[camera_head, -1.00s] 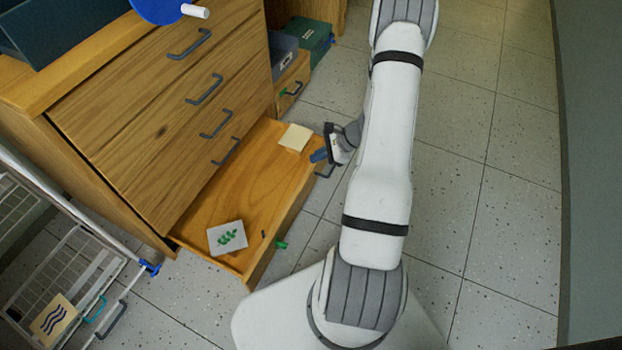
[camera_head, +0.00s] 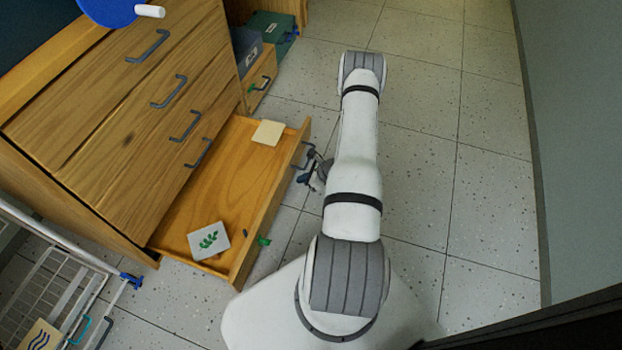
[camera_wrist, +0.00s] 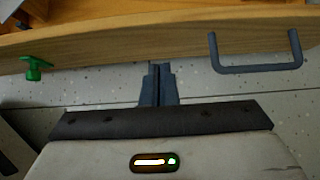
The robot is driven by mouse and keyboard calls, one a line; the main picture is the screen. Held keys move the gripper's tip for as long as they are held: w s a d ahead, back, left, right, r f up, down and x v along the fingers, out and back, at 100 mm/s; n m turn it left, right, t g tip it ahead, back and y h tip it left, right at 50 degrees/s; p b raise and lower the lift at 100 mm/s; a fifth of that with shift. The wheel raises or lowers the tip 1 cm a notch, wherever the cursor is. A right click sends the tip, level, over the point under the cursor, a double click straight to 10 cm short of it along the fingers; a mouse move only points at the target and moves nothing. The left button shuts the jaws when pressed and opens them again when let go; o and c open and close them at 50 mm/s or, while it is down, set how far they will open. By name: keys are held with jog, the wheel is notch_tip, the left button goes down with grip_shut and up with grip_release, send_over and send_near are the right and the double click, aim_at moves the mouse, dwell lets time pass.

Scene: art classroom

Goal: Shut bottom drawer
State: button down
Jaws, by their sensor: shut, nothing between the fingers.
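The wooden bottom drawer (camera_head: 225,187) is pulled out from the wooden cabinet (camera_head: 110,130) in the head view. It holds a white card with a green leaf print (camera_head: 209,241) and a cream square (camera_head: 268,133). In the wrist view the drawer's front (camera_wrist: 110,40) crosses the top, with its dark grey handle (camera_wrist: 256,67) at right. My gripper (camera_wrist: 159,68) is shut and empty, its tips at the front's lower edge, between the handle and a green peg (camera_wrist: 36,67). I cannot tell whether they touch. In the head view my gripper (camera_head: 302,180) is partly hidden.
A wire rack cart (camera_head: 60,285) stands at the lower left. A small wooden drawer unit (camera_head: 260,80) and a green box (camera_head: 270,27) stand beyond the cabinet. The speckled floor on the right is clear up to the wall (camera_head: 570,130).

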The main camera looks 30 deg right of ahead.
aim_at(283, 178)
jog(key=w+a, duration=0.1)
jog(key=w, duration=0.1)
jog(key=w+a+f+b, duration=0.1)
jog(key=w+a, duration=0.1)
jog(key=shift+a, duration=0.1)
